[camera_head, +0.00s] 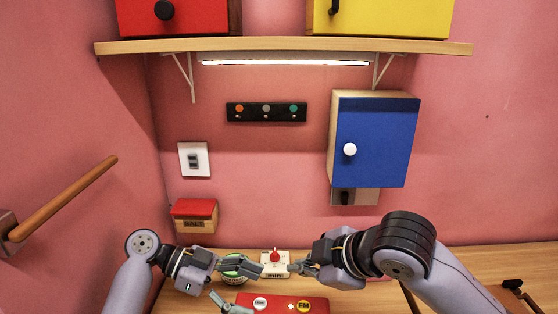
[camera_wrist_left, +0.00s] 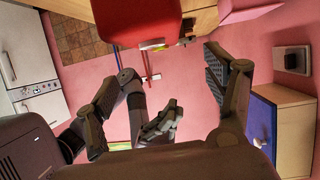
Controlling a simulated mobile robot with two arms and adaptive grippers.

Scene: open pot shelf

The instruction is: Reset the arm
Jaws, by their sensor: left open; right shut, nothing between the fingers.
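My left gripper (camera_head: 240,288) comes in from the left, low over the counter, with its fingers apart and nothing held. Its spread fingers also show in the left wrist view (camera_wrist_left: 165,75). My right gripper (camera_head: 296,267) comes in from the right; its fingers are closed together and empty. A small white box with a red knob (camera_head: 275,258) stands between the two grippers. The right fingertips appear close to its right side; I cannot tell whether they touch. A round green-rimmed item (camera_head: 236,277) is partly hidden behind the left fingers.
A red panel with white and yellow buttons (camera_head: 283,302) lies in front. A red-lidded salt box (camera_head: 194,215) hangs at left, a blue-doored cabinet (camera_head: 380,140) at right. A wooden bar (camera_head: 65,198) juts from the left wall. A shelf (camera_head: 280,46) spans above. The counter at right (camera_head: 490,262) is mostly clear.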

